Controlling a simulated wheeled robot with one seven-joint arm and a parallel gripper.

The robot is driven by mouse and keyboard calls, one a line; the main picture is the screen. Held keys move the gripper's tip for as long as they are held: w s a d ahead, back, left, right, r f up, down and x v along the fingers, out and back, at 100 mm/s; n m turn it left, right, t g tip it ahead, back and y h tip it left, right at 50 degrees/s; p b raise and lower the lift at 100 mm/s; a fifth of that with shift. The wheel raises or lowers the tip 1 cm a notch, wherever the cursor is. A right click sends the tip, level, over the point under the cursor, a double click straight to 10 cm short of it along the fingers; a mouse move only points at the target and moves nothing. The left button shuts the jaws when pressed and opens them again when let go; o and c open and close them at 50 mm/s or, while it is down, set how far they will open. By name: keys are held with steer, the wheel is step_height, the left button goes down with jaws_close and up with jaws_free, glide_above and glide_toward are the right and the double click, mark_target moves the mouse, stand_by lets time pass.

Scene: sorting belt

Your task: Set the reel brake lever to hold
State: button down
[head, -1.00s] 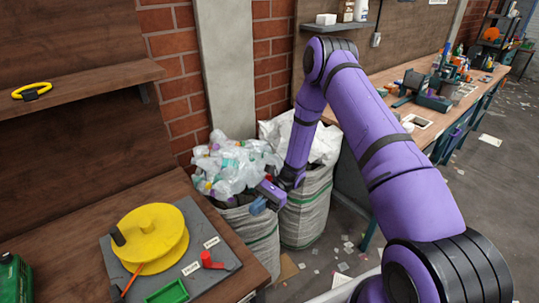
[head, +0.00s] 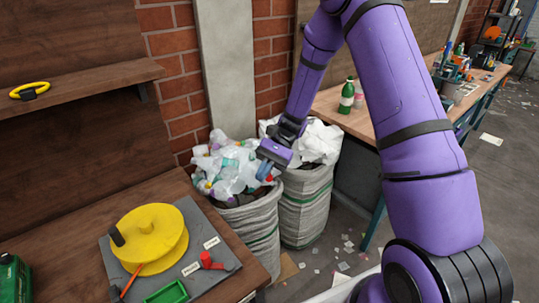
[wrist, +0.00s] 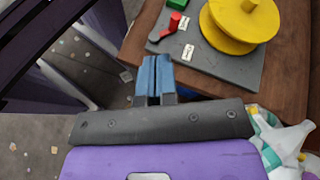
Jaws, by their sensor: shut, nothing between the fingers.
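The red reel brake lever (head: 208,260) is on a grey plate (head: 228,281) on the wooden bench at the lower left of the head view. It also shows at the top of the wrist view (wrist: 171,24). Two small white labels, one (head: 211,242) and another (head: 190,268), lie beside it; their words are too small to read. A yellow reel (head: 160,240) stands on the same plate. My gripper (head: 265,171) is over the sacks, off the bench and apart from the lever. Its blue fingers (wrist: 155,62) are shut and empty.
Two woven sacks, one (head: 258,235) filled with clear plastic and one (head: 305,210) behind it, stand right of the bench. A green tray (head: 168,293), a green can (head: 13,275) and an orange-red stick (head: 132,281) are near the reel. A shelf holds a yellow ring (head: 30,90).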

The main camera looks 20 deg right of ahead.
step_height(320, 180, up, 7)
steer(key=s+d+n+t+h, duration=0.1)
steer(key=h, duration=0.1)
steer(key=shift+s+d+n, duration=0.2)
steer(key=shift+s+n, duration=0.15)
steer(key=shift+n, duration=0.05)
steer(key=s+d+r+n+t+h, duration=0.2)
steer(key=s+r+t+h, duration=0.1)
steer(key=s+r, duration=0.4)
steer(key=s+d+r+n+t+h, duration=0.2)
steer(key=s+d+r+t+h, duration=0.1)
steer(key=s+r, duration=0.4)
steer(key=s+d+r+n+t+h, duration=0.2)
steer(key=s+r+t, duration=0.3)
steer(key=s+r, duration=0.2)
steer(key=shift+s+d+r+t+h, duration=0.15)
steer(key=shift+d+r+t+h, duration=0.2)
steer(key=shift+r, duration=0.45)
steer(key=shift+a, duration=0.1)
